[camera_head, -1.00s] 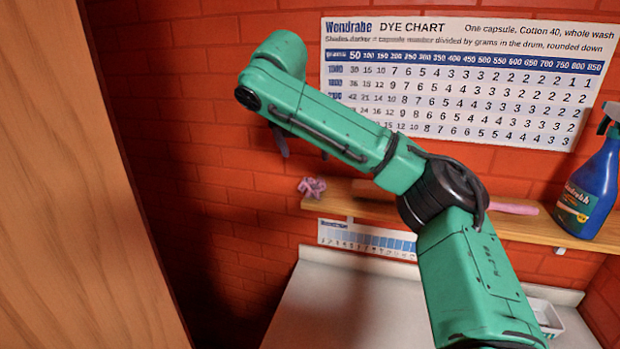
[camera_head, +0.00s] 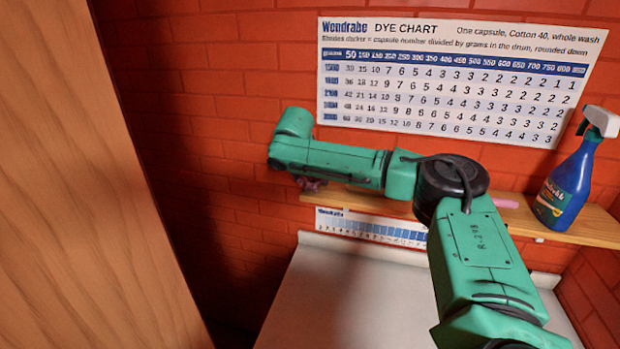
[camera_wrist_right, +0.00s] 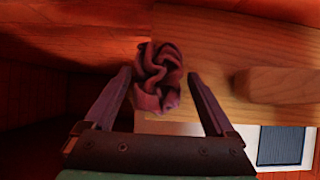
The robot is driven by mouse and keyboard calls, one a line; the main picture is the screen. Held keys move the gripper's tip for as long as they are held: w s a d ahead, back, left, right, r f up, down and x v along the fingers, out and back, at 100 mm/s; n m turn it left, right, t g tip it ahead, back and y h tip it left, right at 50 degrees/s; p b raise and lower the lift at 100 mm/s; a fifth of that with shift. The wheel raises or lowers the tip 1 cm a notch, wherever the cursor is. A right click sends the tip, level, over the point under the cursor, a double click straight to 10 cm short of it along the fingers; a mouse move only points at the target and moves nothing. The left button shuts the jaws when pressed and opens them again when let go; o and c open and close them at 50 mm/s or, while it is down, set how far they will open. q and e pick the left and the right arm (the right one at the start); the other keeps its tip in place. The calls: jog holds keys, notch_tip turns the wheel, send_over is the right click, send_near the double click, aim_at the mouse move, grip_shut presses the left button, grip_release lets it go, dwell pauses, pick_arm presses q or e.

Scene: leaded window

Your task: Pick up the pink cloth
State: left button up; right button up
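The pink cloth (camera_wrist_right: 157,82) is a crumpled, folded bundle at the end of the wooden shelf. In the right wrist view it lies between the two fingers of my right gripper (camera_wrist_right: 158,75), which is open with a finger on either side of it. I cannot tell whether the fingers touch the cloth. In the head view a small part of the cloth (camera_head: 314,186) shows just under my right arm's hand, which hides the rest and the fingers. My left gripper is not in view.
The wooden shelf (camera_head: 588,226) runs along the red brick wall, with a blue spray bottle (camera_head: 570,185) at its right. A wooden block (camera_wrist_right: 275,85) lies beside the cloth on the shelf. A pale counter (camera_head: 335,290) is below, and a tall wooden panel (camera_head: 80,180) stands at left.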

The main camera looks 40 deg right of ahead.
jog(key=c, duration=0.9)
jog(key=shift+w+r, duration=0.1)
jog(key=shift+r, duration=0.35)
notch_tip(320, 180, up, 9)
jog(key=shift+f+b, duration=0.1)
jog(key=shift+b, duration=1.1)
notch_tip(320, 180, up, 9)
jog(key=p, duration=0.2)
send_over(310, 176)
jog(key=shift+w+r, duration=0.1)
jog(key=shift+r, duration=0.55)
